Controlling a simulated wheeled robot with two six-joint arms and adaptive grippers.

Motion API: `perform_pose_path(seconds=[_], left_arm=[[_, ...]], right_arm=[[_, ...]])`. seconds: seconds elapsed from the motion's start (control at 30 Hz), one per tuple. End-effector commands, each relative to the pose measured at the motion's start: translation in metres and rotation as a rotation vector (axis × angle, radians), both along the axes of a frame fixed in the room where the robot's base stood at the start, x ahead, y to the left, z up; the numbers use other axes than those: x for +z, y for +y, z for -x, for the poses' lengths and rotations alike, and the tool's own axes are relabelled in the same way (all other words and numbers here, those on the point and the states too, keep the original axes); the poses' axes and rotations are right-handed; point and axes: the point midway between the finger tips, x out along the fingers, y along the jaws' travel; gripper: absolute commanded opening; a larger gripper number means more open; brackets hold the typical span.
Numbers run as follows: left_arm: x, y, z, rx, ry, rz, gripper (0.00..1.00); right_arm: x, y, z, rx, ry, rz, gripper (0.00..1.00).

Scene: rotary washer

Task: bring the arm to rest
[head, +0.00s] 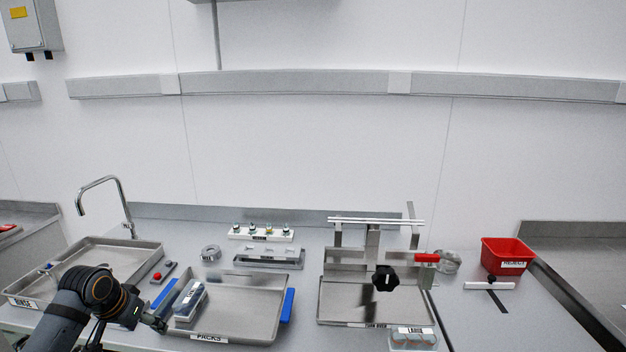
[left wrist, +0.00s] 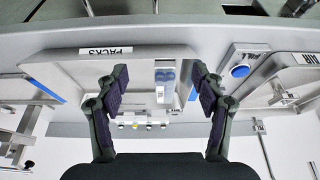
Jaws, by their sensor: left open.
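My left arm comes in from the lower left of the head view, over the corner of the RINSE tray (head: 140,254). My left gripper (head: 158,322) is beside the left front corner of the PACKS tray (head: 250,335). In the left wrist view my left gripper (left wrist: 160,85) is open, its two dark fingers wide apart with nothing held. A clear and blue pack (head: 190,300) lies at the left side of the PACKS tray; it also shows in the left wrist view (left wrist: 165,77), between the fingers but beyond them. My right gripper is in neither view.
A steel stand with a black knob (head: 385,279) is right of the PACKS tray. A red bin (head: 507,256) stands far right. A tap (head: 105,184) rises behind the RINSE tray. A red button box (head: 163,273) is between the trays.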

Motion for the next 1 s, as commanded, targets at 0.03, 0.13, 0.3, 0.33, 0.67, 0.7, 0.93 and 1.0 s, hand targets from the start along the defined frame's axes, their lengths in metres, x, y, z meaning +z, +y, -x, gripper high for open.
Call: perform_pose_path(seconds=[0.03, 0.13, 0.3, 0.33, 0.67, 0.7, 0.93, 1.0], left_arm=[[-0.013, 0.001, 0.000, 0.012, 0.009, 0.008, 0.68], [-0.033, 0.004, -0.002, 0.035, 0.009, 0.014, 0.68], [-0.075, 0.009, -0.001, 0.079, 0.016, 0.024, 0.68], [-0.086, 0.010, 0.000, 0.089, 0.017, 0.025, 0.68], [-0.232, 0.018, 0.041, 0.197, 0.063, 0.005, 0.68], [-0.258, 0.017, 0.054, 0.209, 0.074, -0.002, 0.68], [-0.414, -0.008, 0.183, 0.226, 0.164, -0.073, 0.68], [-0.451, -0.024, 0.231, 0.209, 0.192, -0.090, 0.68]], right_arm=[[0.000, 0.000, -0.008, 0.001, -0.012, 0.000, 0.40], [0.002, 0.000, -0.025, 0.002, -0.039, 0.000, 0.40], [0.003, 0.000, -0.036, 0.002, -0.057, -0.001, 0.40], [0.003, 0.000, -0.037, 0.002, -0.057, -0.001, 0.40], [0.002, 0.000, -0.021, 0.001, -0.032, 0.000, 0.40], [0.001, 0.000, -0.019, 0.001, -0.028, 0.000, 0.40], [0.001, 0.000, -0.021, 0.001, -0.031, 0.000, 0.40], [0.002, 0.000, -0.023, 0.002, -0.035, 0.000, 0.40]])
